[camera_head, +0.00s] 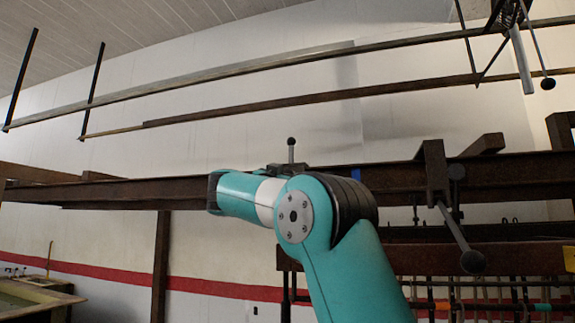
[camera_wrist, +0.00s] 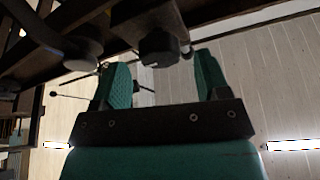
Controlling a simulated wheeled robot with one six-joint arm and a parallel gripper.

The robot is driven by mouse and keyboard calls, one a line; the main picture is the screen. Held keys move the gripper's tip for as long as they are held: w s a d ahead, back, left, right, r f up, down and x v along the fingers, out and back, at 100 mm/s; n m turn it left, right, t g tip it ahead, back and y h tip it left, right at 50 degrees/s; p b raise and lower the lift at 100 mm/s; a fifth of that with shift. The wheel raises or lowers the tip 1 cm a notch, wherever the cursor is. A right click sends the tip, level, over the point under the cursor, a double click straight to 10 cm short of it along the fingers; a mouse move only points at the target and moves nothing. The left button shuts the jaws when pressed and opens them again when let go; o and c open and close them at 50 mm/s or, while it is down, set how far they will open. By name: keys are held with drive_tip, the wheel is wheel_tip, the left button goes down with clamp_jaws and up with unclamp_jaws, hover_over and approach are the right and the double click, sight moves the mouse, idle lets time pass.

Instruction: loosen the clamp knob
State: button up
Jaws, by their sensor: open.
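In the wrist view a dark, blocky clamp knob (camera_wrist: 158,47) projects from the underside of a brown clamp body (camera_wrist: 145,18) on the rail. My gripper (camera_wrist: 161,62) is open, with one green finger on each side of the knob's position in the picture. The knob appears just beyond or between the fingertips; I cannot tell how deep it sits, and no contact shows. In the head view my arm hides the gripper and the knob. A small carriage with an upright ball-topped lever (camera_head: 291,153) shows on the rail above my wrist.
The brown rail (camera_head: 120,193) runs across the head view. A second clamp (camera_head: 435,175) with a slanting ball-ended handle (camera_head: 457,232) stands right of my arm. Overhead bars (camera_head: 250,68) cross above. A round grey end (camera_wrist: 82,54) lies left of my fingers.

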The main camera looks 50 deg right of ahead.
drive_tip(key=shift+p+x, duration=0.55)
drive_tip(key=shift+x, duration=0.95)
drive_tip(key=shift+c, duration=0.5)
drive_tip(key=c, duration=0.8)
drive_tip(key=shift+c, duration=0.2)
